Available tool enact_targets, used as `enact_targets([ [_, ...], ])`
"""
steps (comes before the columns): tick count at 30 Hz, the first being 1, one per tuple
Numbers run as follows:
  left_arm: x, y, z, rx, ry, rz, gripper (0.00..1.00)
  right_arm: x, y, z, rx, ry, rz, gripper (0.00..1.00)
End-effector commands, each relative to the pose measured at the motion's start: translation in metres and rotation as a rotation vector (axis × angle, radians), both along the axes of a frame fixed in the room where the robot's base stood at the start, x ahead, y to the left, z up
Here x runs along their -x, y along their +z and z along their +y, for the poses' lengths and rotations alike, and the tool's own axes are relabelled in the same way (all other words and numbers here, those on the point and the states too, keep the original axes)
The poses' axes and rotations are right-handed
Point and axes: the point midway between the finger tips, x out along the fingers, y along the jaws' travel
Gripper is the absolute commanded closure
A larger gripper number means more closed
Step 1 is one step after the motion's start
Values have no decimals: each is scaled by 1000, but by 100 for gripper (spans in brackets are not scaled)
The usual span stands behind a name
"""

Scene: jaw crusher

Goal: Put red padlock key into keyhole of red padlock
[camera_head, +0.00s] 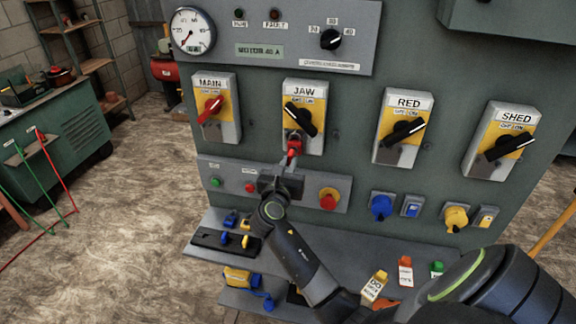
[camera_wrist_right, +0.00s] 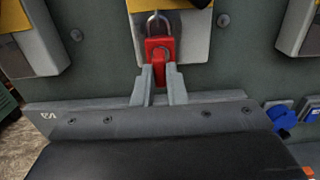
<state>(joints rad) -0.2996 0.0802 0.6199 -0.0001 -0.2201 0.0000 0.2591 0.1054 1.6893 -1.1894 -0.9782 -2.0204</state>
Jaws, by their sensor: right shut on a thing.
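The red padlock (camera_head: 293,137) hangs by its shackle below the black handle of the JAW switch. In the right wrist view the padlock (camera_wrist_right: 153,45) is straight ahead, with its metal shackle above. My right gripper (camera_head: 287,172) is just below the padlock, shut on the red padlock key (camera_head: 294,153). In the right wrist view the gripper fingers (camera_wrist_right: 159,82) come up close under the padlock, with red between their tips. The key lines up with the padlock's lower part and looks touching. I cannot tell how far it is in the keyhole. My left gripper is not in view.
The MAIN (camera_head: 210,108), RED (camera_head: 403,130) and SHED (camera_head: 502,141) switches flank the JAW switch (camera_head: 303,115). A red emergency button (camera_head: 329,198) is right of my gripper. Blue and yellow padlocks and several tags lie on the shelf (camera_head: 340,249) below.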

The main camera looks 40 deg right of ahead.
Motion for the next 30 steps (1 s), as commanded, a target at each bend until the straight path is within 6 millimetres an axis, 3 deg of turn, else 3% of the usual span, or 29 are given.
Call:
enact_targets([
  [13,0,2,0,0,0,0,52,-6,0,-7,1,0,-1,100],
  [14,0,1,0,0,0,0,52,-6,0,-7,0,0,0,84],
  [19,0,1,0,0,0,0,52,-6,0,-7,0,0,0,63],
  [30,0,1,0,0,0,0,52,-6,0,-6,0,0,0,63],
])
